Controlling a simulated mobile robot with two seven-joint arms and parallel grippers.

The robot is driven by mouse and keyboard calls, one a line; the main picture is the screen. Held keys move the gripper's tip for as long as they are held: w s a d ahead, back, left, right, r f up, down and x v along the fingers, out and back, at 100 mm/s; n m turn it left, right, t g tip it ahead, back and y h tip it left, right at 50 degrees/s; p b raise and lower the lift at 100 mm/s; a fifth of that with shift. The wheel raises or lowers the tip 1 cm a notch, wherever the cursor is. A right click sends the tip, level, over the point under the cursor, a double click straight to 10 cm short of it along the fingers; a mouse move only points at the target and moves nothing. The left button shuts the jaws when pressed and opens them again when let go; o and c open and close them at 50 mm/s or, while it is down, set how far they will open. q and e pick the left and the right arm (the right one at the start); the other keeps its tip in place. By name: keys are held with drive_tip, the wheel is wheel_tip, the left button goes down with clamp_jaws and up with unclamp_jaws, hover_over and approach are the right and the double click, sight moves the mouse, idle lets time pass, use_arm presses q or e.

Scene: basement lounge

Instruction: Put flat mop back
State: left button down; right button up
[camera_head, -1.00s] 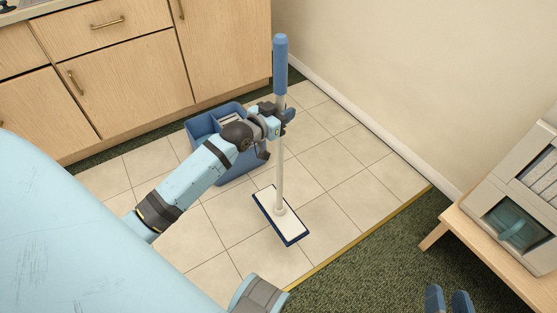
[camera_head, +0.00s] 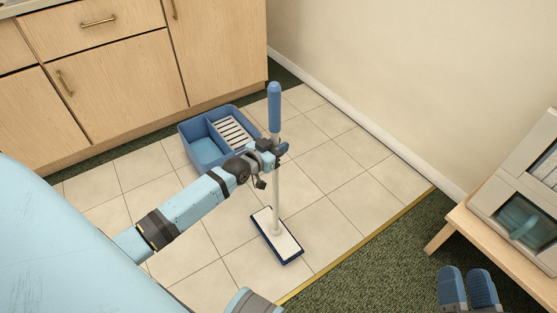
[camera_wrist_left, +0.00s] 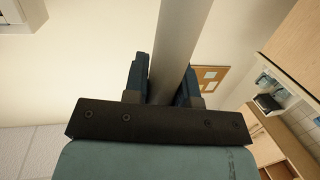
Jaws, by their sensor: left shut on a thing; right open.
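The flat mop (camera_head: 277,185) stands nearly upright, with a blue grip at the top of a pale pole. Its flat white head with a dark blue edge is low over the tiles, and I cannot tell whether it touches them. My left gripper (camera_head: 279,150) is shut on the pole below the blue grip. In the left wrist view the pole (camera_wrist_left: 178,45) runs between my fingers (camera_wrist_left: 160,85). A blue bucket (camera_head: 192,152) with two compartments, one with a slatted white grate, stands behind my left arm.
Wooden cabinets (camera_head: 120,75) stand at the back left behind the bucket. A beige wall (camera_head: 370,70) runs along the right. A wooden bench (camera_head: 475,235) holding a grey appliance (camera_head: 525,190) is at the right. The tiles (camera_head: 340,190) right of the mop are clear.

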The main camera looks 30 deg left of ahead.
use_arm(q)
drive_tip(key=shift+f+b, duration=0.95)
drive_tip(key=shift+f, duration=1.2)
use_arm(e)
drive_tip(key=shift+a+f+g, duration=0.15)
drive_tip(key=shift+f+g, duration=0.45)
drive_tip(key=shift+f, duration=0.85)
use_arm(q)
drive_tip(key=c, duration=0.9)
unclamp_jaws()
drive_tip(key=shift+f, duration=0.2)
drive_tip(key=shift+c, duration=0.2)
use_arm(e)
drive_tip(key=shift+f, duration=0.1)
use_arm(q)
drive_tip(key=p+v, duration=0.4)
drive_tip(key=v, duration=0.8)
drive_tip(key=shift+r, duration=0.2)
use_arm(e)
drive_tip(key=r, duration=0.2)
drive_tip(key=r+t, duration=0.2)
drive_tip(key=r, duration=0.1)
drive_tip(key=shift+s+d+r, duration=0.15)
drive_tip(key=shift+d+r, duration=0.15)
drive_tip(key=shift+r, duration=0.05)
use_arm(q)
drive_tip(key=shift+a, duration=0.1)
